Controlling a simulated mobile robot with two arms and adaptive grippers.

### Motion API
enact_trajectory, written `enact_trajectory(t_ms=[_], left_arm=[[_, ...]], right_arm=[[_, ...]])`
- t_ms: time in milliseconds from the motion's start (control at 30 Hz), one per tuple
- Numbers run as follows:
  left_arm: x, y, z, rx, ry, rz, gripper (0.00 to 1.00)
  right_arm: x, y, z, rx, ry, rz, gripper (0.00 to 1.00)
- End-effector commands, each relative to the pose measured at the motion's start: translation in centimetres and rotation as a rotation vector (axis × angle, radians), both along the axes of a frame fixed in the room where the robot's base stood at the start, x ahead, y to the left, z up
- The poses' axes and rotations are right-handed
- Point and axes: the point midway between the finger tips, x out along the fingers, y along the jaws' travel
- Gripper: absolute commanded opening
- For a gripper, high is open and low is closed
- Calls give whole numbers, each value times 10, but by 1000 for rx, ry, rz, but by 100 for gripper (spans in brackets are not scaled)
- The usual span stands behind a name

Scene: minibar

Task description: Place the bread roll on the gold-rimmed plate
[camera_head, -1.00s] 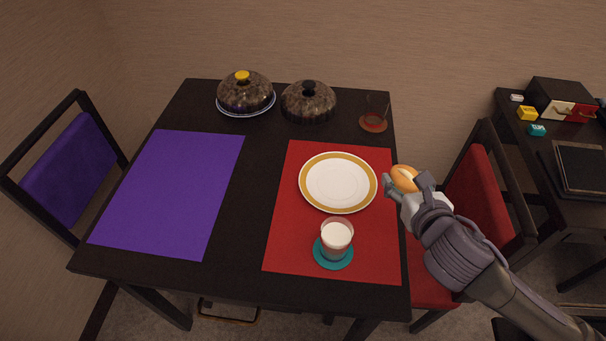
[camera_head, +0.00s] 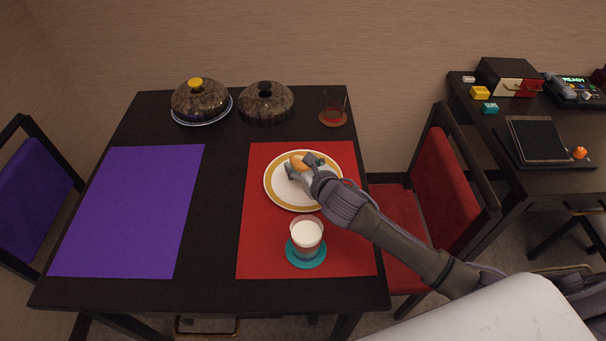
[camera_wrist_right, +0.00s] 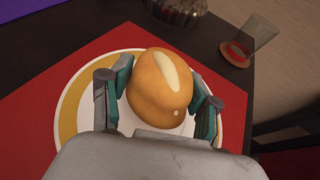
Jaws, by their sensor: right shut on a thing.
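The bread roll (camera_head: 297,162), golden with a pale split on top, is between the fingers of my right gripper (camera_head: 302,170), which is shut on it. In the right wrist view the roll (camera_wrist_right: 158,82) sits between both fingers, over the plate. The gold-rimmed plate (camera_head: 279,197) is white and lies on the red placemat; my right gripper covers part of it. I cannot tell whether the roll touches the plate. My left gripper is not in view.
A glass of milk (camera_head: 307,235) on a teal coaster (camera_head: 306,257) stands just in front of the plate. An empty glass (camera_head: 334,106) on a coaster and two domed covers (camera_head: 201,100) (camera_head: 265,104) stand at the back. The purple placemat (camera_head: 135,210) is clear.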

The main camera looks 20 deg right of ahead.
Motion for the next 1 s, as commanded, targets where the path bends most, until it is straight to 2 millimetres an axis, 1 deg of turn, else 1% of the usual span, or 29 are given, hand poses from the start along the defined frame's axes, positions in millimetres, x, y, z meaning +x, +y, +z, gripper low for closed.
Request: enact_trajectory(t_ms=[33, 100, 200, 600, 633, 733, 767, 1000], left_arm=[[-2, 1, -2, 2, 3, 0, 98], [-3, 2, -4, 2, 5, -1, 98], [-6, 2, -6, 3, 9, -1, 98], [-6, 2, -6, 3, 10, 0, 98], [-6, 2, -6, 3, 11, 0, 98], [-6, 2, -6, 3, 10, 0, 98], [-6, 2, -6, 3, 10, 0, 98], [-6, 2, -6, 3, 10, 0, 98]], right_arm=[[-1, 0, -12, 2, 7, -2, 27], [-2, 0, -23, 1, 6, -1, 27], [-1, 0, -33, 3, 4, 0, 27], [-1, 0, -37, -2, 3, 1, 27], [-1, 0, -37, -1, 2, 0, 66], [-1, 0, -37, -1, 3, 0, 83], [-1, 0, -36, -1, 3, 0, 86], [-1, 0, -36, -1, 3, 0, 86]])
